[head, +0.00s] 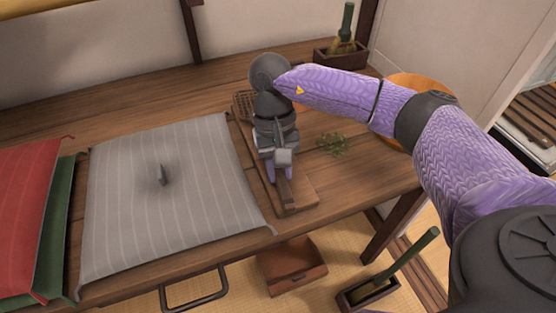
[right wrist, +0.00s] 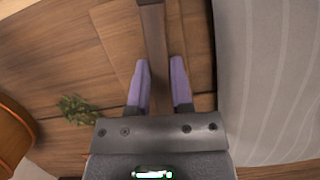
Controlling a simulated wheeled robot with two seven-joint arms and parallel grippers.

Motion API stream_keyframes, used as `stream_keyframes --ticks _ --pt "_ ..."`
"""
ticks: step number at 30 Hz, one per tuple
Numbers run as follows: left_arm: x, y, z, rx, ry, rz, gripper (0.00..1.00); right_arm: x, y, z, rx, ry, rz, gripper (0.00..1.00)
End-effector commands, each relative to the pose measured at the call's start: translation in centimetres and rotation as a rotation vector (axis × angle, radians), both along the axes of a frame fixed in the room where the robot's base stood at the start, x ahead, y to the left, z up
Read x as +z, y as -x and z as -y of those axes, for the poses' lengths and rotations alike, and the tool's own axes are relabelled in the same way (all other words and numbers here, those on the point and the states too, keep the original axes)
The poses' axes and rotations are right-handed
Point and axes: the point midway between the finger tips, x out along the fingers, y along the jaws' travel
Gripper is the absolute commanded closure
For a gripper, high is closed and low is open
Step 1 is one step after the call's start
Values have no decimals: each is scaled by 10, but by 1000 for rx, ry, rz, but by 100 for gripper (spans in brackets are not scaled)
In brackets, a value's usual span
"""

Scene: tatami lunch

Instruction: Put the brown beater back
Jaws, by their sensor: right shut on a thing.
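The brown beater (right wrist: 155,45) is a straight dark-brown wooden bar in the right wrist view, running up between two purple fingers. My right gripper (right wrist: 160,80) is shut on it. In the head view my right gripper (head: 278,174) points down over the wooden board (head: 303,194), and part of the beater (head: 285,191) shows by the fingers, towards the board's near end. I cannot tell whether the beater touches the board. My gripper and wrist hide its far part. My left gripper is not in view.
A green sprig (head: 333,143) and a round orange-brown tray (head: 405,80) are to the right. Red (head: 25,190) and green (head: 53,230) cloths lie far left.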

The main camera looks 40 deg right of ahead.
Motion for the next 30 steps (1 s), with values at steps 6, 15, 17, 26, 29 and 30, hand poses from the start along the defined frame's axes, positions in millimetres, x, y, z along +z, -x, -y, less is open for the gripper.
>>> stream_keyframes --ticks 6,15,17,26,29,30 --pt "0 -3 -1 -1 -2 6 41 1 0 0 0 0 1 44" --pt "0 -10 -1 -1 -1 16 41 3 0 0 0 0 1 32" --pt "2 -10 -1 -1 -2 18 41 10 -3 0 -1 -1 3 32" --pt "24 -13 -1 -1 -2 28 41 80 -24 8 -2 -1 6 32" --pt "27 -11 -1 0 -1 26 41 92 -28 10 0 0 3 32" --pt "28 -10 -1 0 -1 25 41 95 -29 10 0 0 3 32"
